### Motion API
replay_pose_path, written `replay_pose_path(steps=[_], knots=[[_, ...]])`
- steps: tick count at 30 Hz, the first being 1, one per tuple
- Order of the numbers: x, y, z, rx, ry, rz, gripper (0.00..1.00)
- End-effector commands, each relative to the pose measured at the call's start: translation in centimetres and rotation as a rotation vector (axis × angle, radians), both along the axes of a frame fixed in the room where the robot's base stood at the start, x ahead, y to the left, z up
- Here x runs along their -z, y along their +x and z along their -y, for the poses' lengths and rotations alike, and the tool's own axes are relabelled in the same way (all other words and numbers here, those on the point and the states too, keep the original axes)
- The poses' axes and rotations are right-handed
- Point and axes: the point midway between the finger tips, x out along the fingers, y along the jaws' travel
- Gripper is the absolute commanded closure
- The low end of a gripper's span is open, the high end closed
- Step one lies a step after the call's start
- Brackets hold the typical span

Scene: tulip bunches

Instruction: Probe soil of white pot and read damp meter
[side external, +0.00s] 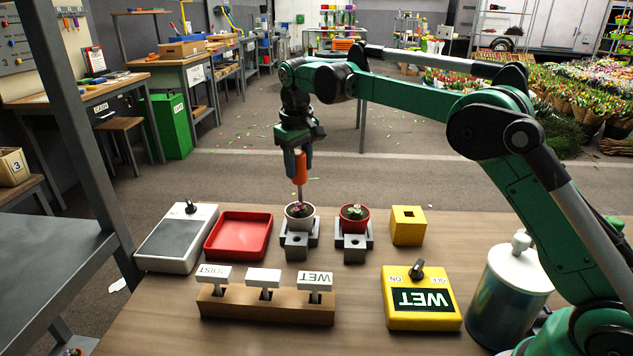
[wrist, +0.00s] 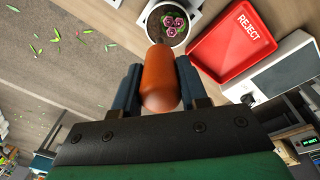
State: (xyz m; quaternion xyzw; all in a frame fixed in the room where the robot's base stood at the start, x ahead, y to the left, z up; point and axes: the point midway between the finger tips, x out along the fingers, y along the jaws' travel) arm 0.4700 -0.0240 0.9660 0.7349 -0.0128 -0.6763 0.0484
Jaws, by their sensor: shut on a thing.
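My gripper (side external: 299,165) is shut on the orange handle of the probe (side external: 299,168), which also shows between the fingers in the wrist view (wrist: 160,80). The probe points straight down over the white pot (side external: 299,222), and its thin shaft meets the plant area. In the wrist view the white pot (wrist: 148,34) holds dark soil and pink flowers; the probe's tip is hidden, so its depth cannot be told. The yellow damp meter (side external: 422,312) stands at the front right, with a knob and a screen reading WET, upside down in this view.
A red pot (side external: 354,218) stands right of the white pot, then a yellow block with a square hole (side external: 407,226). A red REJECT tray (side external: 238,236) and a white device (side external: 176,238) lie left. A wooden rack (side external: 266,305) with label stamps is in front; a jar (side external: 510,290) stands right.

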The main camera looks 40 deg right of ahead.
Motion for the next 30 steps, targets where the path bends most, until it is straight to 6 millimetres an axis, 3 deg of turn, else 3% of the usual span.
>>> replay_pose_path(steps=[18,30], knots=[[-5.5,0.1,0.0,0.000,0.000,0.001,1.00],[-5.9,-0.1,0.0,0.000,0.000,0.001,1.00]])
